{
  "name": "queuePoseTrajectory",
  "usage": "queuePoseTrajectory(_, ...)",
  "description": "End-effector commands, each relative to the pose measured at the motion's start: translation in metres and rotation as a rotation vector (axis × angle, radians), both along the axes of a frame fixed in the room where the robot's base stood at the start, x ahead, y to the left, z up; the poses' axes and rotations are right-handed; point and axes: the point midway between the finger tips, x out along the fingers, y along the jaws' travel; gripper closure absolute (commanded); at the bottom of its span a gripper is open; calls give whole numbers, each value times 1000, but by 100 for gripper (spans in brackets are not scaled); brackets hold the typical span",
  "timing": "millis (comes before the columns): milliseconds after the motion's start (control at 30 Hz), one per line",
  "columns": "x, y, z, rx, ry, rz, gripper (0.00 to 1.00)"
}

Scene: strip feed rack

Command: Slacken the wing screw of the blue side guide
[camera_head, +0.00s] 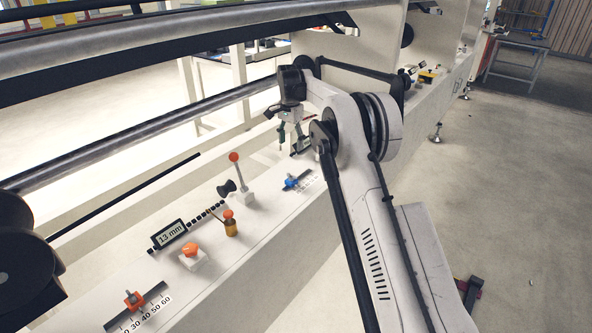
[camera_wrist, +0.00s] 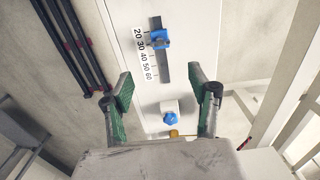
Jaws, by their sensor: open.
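The blue side guide (camera_head: 291,181) sits on a short dark rail beside a printed scale on the white beam. In the wrist view a blue slider (camera_wrist: 160,40) is near the 30 mark of such a scale. A separate blue knob (camera_wrist: 171,118) stands on a small white block below the rail's end; I cannot tell whether it is the wing screw. My gripper (camera_head: 291,140) is over the beam, beyond the blue guide in the head view. In the wrist view my gripper (camera_wrist: 165,95) is open and empty, its green-padded fingers either side of the knob's line, apart from it.
Nearer on the beam are an orange slider (camera_head: 133,300), an orange knob (camera_head: 190,252), a 13 mm display (camera_head: 170,234) and an upright red-tipped lever (camera_head: 237,175). Long rollers (camera_head: 150,125) run along the left. Open floor (camera_head: 520,200) lies to the right.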

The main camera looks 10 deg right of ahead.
Motion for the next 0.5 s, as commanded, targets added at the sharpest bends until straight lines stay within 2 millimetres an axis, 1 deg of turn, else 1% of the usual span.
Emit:
queuePoseTrajectory(167,1,0,-14,0,3,-3,44)
queuePoseTrajectory(233,1,0,-23,0,2,-2,44)
queuePoseTrajectory(500,1,0,-73,0,1,-2,44)
